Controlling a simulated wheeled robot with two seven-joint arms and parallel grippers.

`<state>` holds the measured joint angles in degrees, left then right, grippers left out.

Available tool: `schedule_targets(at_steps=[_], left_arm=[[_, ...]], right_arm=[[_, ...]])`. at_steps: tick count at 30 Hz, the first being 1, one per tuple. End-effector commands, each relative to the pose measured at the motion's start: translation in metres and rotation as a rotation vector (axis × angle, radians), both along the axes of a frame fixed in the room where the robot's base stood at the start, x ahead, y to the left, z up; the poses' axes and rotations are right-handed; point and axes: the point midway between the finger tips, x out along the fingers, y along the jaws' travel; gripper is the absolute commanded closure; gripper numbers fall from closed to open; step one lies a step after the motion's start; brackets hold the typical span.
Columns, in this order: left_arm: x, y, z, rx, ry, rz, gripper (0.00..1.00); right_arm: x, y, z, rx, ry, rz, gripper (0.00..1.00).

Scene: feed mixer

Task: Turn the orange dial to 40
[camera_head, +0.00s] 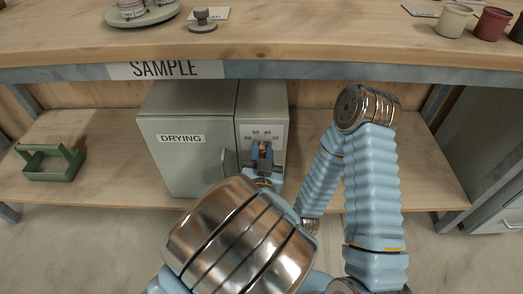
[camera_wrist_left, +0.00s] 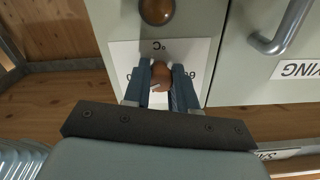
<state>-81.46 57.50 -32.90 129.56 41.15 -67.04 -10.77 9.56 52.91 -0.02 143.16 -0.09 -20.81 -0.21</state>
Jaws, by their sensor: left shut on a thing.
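The orange dial (camera_wrist_left: 161,76) is on the front panel of a grey-green drying oven (camera_head: 185,165), over a white scale label (camera_head: 277,130). My right gripper is not visible.
The oven door handle (camera_wrist_left: 283,28) is beside the panel. The oven stands on a wooden shelf under a worktop (camera_head: 330,35). A green carrier (camera_head: 50,163) is at the left.

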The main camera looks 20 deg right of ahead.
Motion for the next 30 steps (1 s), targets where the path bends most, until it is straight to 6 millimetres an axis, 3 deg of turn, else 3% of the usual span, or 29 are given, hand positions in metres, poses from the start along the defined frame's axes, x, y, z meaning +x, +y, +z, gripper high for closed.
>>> schedule_targets(at_steps=[8,30], left_arm=[[0.0,0.001,-0.004,-0.09,0.025,0.001,1.0],[0.0,0.001,-0.005,-0.63,0.18,0.0,1.0]], right_arm=[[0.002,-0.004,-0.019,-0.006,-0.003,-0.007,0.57],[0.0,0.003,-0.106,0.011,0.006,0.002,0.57]])
